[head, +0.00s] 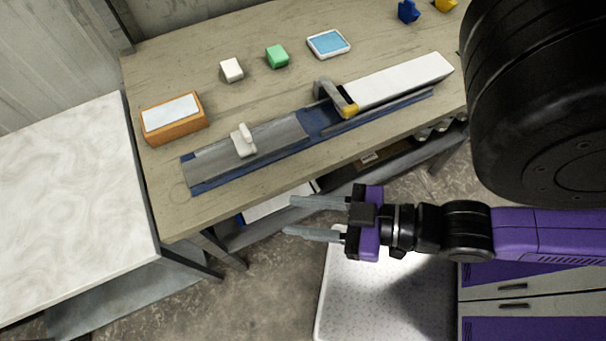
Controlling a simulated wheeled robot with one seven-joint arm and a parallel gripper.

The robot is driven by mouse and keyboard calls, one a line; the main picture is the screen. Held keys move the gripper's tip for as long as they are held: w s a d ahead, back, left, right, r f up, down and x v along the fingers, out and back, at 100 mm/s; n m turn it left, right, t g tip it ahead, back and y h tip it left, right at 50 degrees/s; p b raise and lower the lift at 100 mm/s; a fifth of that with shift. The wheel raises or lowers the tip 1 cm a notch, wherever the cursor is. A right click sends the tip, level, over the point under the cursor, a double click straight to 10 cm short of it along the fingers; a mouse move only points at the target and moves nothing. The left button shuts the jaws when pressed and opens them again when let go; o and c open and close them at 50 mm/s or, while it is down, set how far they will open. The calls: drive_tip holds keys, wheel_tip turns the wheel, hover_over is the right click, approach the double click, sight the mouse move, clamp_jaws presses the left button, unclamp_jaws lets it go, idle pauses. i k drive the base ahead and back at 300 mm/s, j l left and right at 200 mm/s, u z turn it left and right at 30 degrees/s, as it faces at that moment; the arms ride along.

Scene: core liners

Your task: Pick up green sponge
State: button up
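A small green sponge (277,57) lies on the wooden workbench (165,73) toward its back, between a white block and a blue-topped tray. My gripper (288,217) is in front of the bench's near edge, in the lower middle of the head view. It points left, and its two grey fingers are apart with nothing between them. The sponge is well away from the gripper, farther back across the bench.
A long blue and grey rail device (315,118) with a white block lies between gripper and sponge. A white block (231,70), an orange box (173,118) and a blue-topped tray (328,44) are nearby. A white marble-topped table (65,200) stands left.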

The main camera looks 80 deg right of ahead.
sight(278, 58)
drive_tip(key=l+z, duration=0.15)
drive_tip(key=z, duration=1.1)
drive_tip(key=i+j, duration=0.05)
